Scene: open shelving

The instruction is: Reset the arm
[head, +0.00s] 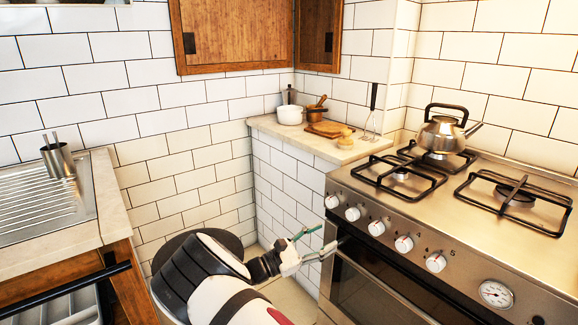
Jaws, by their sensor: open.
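My arm reaches up from the bottom middle of the head view, white and dark grey. My gripper (314,243) is at its end, to the right, just in front of the left edge of the stove and the tiled side below the corner counter. Its fingers are apart and I see nothing between them. How close the fingertips are to the oven front I cannot tell.
The stove (470,215) with knobs and a kettle (440,135) is on the right. A corner counter (345,152) holds a white pot (290,115) and a wooden board (328,129). A sink counter (112,205) with a metal cup (57,160) is left. Wooden cabinets (232,35) hang above.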

